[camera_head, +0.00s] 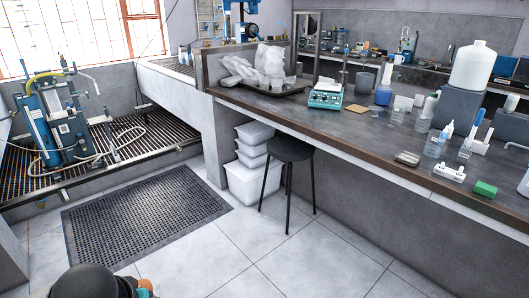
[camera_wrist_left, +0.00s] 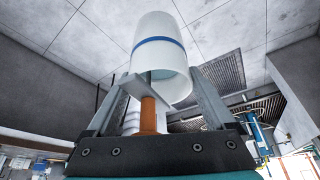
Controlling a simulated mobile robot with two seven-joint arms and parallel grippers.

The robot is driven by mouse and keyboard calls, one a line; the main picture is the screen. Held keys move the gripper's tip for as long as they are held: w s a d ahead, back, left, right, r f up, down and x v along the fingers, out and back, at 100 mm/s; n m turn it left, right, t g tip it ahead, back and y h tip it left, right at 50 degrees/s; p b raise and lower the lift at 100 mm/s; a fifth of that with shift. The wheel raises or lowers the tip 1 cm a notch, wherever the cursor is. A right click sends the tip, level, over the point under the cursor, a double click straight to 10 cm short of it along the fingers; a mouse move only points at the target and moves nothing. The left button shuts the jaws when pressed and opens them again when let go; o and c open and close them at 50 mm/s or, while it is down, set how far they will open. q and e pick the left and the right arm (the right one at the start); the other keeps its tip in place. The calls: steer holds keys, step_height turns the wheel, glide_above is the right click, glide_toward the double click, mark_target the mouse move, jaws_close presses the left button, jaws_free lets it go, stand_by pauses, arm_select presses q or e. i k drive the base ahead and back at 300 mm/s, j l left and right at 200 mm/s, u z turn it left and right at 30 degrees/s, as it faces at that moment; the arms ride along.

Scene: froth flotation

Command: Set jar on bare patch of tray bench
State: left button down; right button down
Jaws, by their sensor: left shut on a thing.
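In the left wrist view, a white jar (camera_wrist_left: 160,38) with a blue band sits between the fingers of my left gripper (camera_wrist_left: 162,82), which is shut on it. The jar looks tilted in this view. My left gripper does not show in the head view, where only a dark piece of my own body is at the bottom left. In the head view, a long dark-topped bench (camera_head: 330,120) runs along the right, with a dark tray (camera_head: 262,91) near its far left end. My right gripper is not in view.
A black stool (camera_head: 290,150) and stacked white tubs (camera_head: 254,182) stand before the bench. A teal balance (camera_head: 325,96), a large white bottle (camera_head: 473,66) and a green block (camera_head: 485,189) are on it. A perforated black mat (camera_head: 145,222) lies on the open tiled floor.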

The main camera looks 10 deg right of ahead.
mark_target(342, 125)
steer(key=i+z, duration=0.45)
steer(key=i+j+z, duration=0.15)
steer(key=z, duration=0.3)
steer(key=i+j+z, duration=0.7)
steer(key=z, duration=0.2)
steer(key=i+j+z, duration=0.2)
steer(key=j+z, duration=0.25)
steer(key=i+j+z, duration=0.1)
steer(key=j+z, duration=0.35)
steer(key=j, duration=0.05)
